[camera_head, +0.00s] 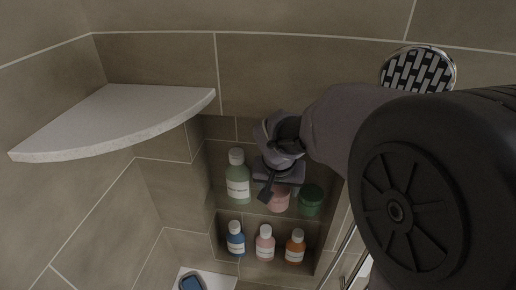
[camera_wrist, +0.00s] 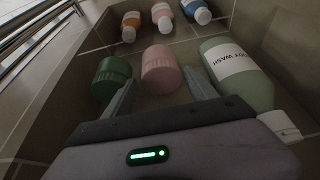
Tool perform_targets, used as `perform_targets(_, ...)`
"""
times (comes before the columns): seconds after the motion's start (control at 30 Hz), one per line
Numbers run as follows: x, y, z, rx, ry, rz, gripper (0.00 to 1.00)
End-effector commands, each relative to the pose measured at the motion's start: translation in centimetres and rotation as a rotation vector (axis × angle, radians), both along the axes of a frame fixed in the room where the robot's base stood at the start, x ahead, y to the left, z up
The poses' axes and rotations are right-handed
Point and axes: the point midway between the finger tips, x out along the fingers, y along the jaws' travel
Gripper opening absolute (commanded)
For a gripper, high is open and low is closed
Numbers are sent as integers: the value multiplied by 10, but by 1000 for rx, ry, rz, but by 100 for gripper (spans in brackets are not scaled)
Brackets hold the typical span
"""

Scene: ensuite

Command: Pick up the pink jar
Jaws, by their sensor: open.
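The pink jar (camera_head: 279,201) stands on the upper shelf of a wall niche, partly hidden behind my gripper (camera_head: 277,193) in the head view. In the wrist view the pink jar (camera_wrist: 160,68) shows its lid and side, ahead of and between the two fingers of my gripper (camera_wrist: 159,77). The gripper is open, with one finger on each side of the jar's line. Whether the fingers touch the jar cannot be told.
A green jar (camera_head: 311,200) stands close right of the pink jar, and a green body wash bottle (camera_head: 237,181) stands left. Blue (camera_head: 236,240), pink (camera_head: 265,244) and orange (camera_head: 296,246) bottles stand on the niche's lower level. A corner shelf (camera_head: 120,115) juts out at left.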

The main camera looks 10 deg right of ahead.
Motion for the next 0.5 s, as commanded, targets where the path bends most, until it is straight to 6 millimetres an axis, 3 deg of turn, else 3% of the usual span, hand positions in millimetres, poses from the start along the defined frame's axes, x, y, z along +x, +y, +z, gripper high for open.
perform_targets(0.23, 17, -6, -47, 0, 4, 1, 66)
perform_targets(0.5, 20, -6, -52, 1, 1, 0, 66)
